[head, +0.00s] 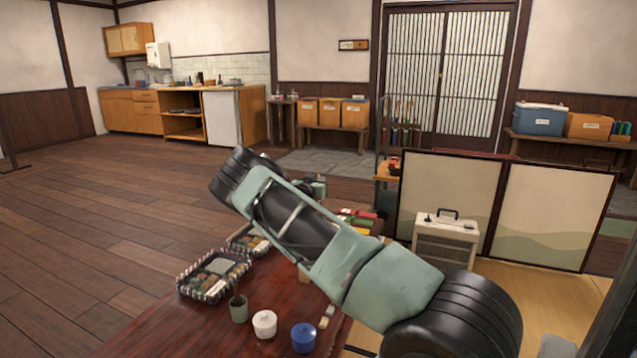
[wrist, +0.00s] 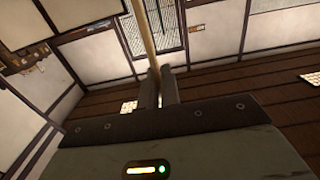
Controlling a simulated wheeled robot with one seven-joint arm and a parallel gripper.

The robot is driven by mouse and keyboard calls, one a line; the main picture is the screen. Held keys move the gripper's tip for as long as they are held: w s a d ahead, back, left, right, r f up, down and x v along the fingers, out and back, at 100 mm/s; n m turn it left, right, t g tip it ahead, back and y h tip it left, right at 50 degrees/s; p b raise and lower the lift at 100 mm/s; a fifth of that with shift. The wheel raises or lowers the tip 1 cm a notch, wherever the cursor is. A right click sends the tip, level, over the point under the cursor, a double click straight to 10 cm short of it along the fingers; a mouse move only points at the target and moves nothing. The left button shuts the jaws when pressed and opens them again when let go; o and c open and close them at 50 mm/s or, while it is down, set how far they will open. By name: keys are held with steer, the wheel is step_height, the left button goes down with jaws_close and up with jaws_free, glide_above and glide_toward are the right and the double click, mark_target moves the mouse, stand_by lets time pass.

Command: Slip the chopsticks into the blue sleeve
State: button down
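In the wrist view my gripper (wrist: 158,84) is shut on the chopsticks (wrist: 146,35), a pale wooden length that rises from between the two dark fingers toward the top edge. I cannot tell the two sticks apart. The far end of the chopsticks runs out of the picture. In the head view my arm crosses the middle and hides part of the table, and I cannot make out the fingers or the chopsticks there. I cannot make out the blue sleeve in either view.
The dark red table (head: 180,336) bears two lunch boxes (head: 213,298) (head: 240,247), a green cup (head: 239,310), a white lidded pot (head: 265,324) and a blue lidded pot (head: 303,338). Colourful items (head: 358,216) lie behind my arm. A folding screen (head: 552,215) stands right; open floor lies left.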

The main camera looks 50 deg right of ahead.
steer(key=shift+f, duration=0.2)
steer(key=shift+f+b, duration=0.4)
steer(key=shift+f, duration=0.3)
steer(key=shift+f+b, duration=0.7)
steer(key=shift+f, duration=0.35)
stand_by(0.5)
steer(key=shift+f+b, duration=0.65)
steer(key=shift+b, duration=0.05)
steer(key=shift+f, duration=0.25)
steer(key=shift+f+b, duration=0.5)
steer(key=shift+f, duration=0.25)
